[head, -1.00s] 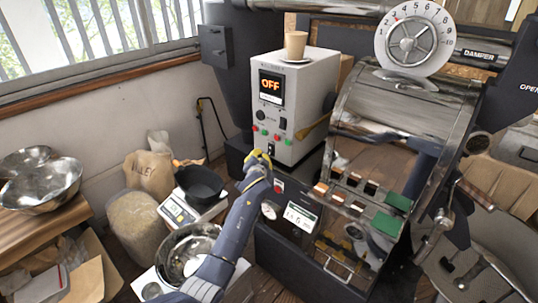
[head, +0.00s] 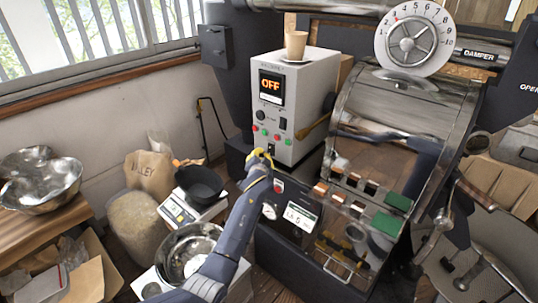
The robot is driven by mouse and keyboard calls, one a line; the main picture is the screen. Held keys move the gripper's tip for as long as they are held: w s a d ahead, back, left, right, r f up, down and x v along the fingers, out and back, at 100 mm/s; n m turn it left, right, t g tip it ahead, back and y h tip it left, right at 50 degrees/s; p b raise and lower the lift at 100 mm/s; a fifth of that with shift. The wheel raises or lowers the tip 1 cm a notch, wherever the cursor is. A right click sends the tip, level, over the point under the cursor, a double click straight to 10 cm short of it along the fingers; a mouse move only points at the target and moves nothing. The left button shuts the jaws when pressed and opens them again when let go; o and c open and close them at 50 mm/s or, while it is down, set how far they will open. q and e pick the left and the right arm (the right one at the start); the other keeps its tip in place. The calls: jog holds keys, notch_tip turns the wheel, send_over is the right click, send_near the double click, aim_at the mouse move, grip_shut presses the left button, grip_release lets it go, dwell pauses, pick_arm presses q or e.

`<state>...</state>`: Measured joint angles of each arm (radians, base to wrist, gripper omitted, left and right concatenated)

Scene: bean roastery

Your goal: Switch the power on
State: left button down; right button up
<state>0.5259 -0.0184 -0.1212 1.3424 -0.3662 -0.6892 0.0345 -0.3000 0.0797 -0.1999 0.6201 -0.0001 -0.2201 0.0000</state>
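A light grey control box (head: 307,90) stands on the dark roaster body, with a cup on top. Its screen (head: 271,87) shows OFF in orange letters. Below the screen are a black knob, a dark switch (head: 283,124), and several small red and green buttons. A small black switch (head: 270,148) sits low on the front face. My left gripper (head: 260,157), with yellow fingertips, is just below and left of that low switch. I cannot tell whether it touches the box, or how far its fingers are apart. My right gripper is not clearly in view.
The shiny roaster drum (head: 400,110) and a damper dial (head: 415,42) stand to the right. A black pan (head: 199,184) on a scale, a metal bowl (head: 187,255) and sacks (head: 150,170) are at the left. Metal bowls (head: 42,185) sit on a wooden table.

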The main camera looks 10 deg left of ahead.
pick_arm(q)
jog(key=shift+w, duration=0.15)
jog(key=shift+s, duration=0.2)
dwell(0.4)
jog(key=shift+s+a, duration=0.25)
jog(key=shift+s, duration=0.25)
jog(key=shift+s+a+r, duration=0.1)
jog(key=shift+s+a, duration=0.3)
jog(key=shift+s, duration=0.35)
jog(key=shift+s+a+r, duration=0.15)
jog(key=shift+s+a, duration=0.2)
jog(key=shift+s, duration=0.4)
jog(key=shift+s+a+r, duration=0.1)
jog(key=shift+s+a, duration=0.3)
jog(key=shift+s, duration=0.35)
